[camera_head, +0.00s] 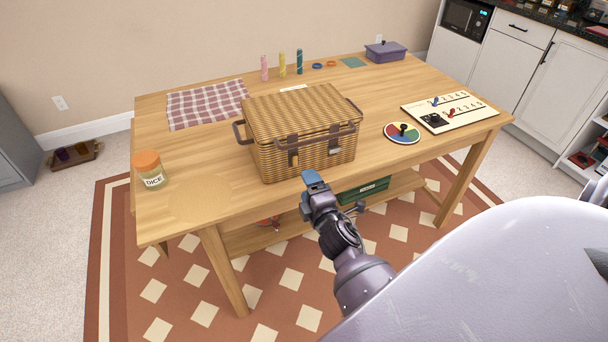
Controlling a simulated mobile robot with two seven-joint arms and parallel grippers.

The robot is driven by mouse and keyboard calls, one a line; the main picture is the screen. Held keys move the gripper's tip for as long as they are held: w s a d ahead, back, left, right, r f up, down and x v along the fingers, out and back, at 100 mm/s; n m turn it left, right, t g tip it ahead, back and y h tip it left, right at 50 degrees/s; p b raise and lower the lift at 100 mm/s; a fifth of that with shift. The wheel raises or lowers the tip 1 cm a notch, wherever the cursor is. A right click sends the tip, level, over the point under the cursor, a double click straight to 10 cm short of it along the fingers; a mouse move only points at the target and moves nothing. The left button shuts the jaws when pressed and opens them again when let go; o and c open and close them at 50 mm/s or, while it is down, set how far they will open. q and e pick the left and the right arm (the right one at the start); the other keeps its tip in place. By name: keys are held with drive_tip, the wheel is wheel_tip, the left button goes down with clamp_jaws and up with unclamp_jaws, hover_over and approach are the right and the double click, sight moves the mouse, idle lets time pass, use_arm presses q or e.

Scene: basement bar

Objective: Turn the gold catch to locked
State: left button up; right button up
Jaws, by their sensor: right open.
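A wicker picnic basket (300,130) stands on the wooden table with its lid down. My right gripper (313,180) is at the table's front edge, just in front of and below the basket's front in the picture. It is open and holds nothing that I can see. Whether it touches the table edge cannot be told. My left gripper is out of view.
A dice jar (150,170) stands at the table's left front. A colored spinner (402,132) and a score board (449,111) lie right of the basket. A checkered cloth (208,103) lies behind left. A purple box (385,51) stands at the back. Bare tabletop lies around the basket.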

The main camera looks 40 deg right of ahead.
drive_tip(key=shift+v, duration=0.85)
drive_tip(key=s+a+f+m+g+y, duration=0.2)
drive_tip(key=s+a+f+m+g, duration=0.1)
drive_tip(key=s, duration=0.6)
drive_tip(key=s+a+f+m+g+y, duration=0.3)
drive_tip(key=s+f+m, duration=0.4)
drive_tip(key=s+m, duration=0.3)
drive_tip(key=shift+s+a+f, duration=0.25)
drive_tip(key=shift+a+f, duration=0.05)
drive_tip(key=shift+a, duration=0.55)
drive_tip(key=shift+m, duration=0.3)
